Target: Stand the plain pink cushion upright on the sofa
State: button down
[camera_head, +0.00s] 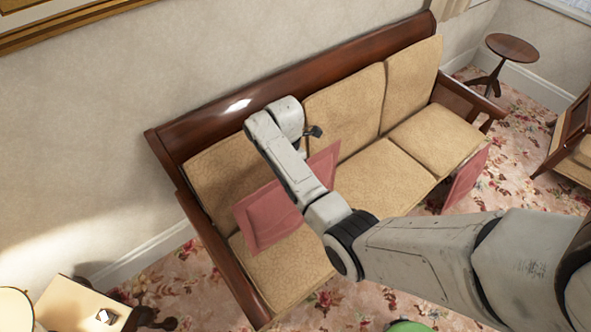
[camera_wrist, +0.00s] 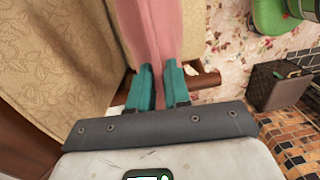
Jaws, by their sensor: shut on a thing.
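A pink cushion (camera_head: 262,222) with a raised border is held above the left seat of the sofa, steeply tilted, partly hidden by my arm. The sofa (camera_head: 278,272) has a brown wooden frame and tan seat and back cushions. In the wrist view the cushion (camera_wrist: 150,28) stands edge-on between the teal fingers of my gripper (camera_wrist: 158,78), which are shut on it. In the head view my wrist hides the fingers. A second pink cushion (camera_head: 466,180) is upright at the sofa's front right, near the floor. I cannot tell whether it touches the sofa.
A round wooden table (camera_head: 511,47) stands beyond the sofa's right end. An armchair (camera_head: 577,150) is at the right edge. A small table (camera_head: 85,300) stands at lower left. The wrist view shows a dark box (camera_wrist: 282,88) and brick hearth (camera_wrist: 300,145). The middle and right seats look clear.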

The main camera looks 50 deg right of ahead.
jog(key=shift+w+d+f+b, duration=0.2)
jog(key=shift+w+f+b, duration=0.5)
jog(key=shift+f, duration=0.3)
jog(key=b, duration=0.1)
jog(key=w+f+b, duration=0.1)
jog(key=b, duration=0.1)
jog(key=shift+w+d+f, duration=0.2)
jog(key=shift+w+f, duration=0.05)
jog(key=shift+w, duration=0.05)
notch_tip(320, 180, down, 2)
jog(key=shift+s+f+b, duration=0.1)
jog(key=shift+b, duration=1)
jog(key=shift+w+d+f+b, duration=0.15)
jog(key=shift+w+d+b, duration=0.05)
jog(key=shift+w+b, duration=0.75)
jog(key=shift+w+d+g+b, duration=0.15)
jog(key=shift+w+g+b, duration=0.25)
jog(key=shift+b, duration=0.15)
jog(key=shift+r, duration=0.2)
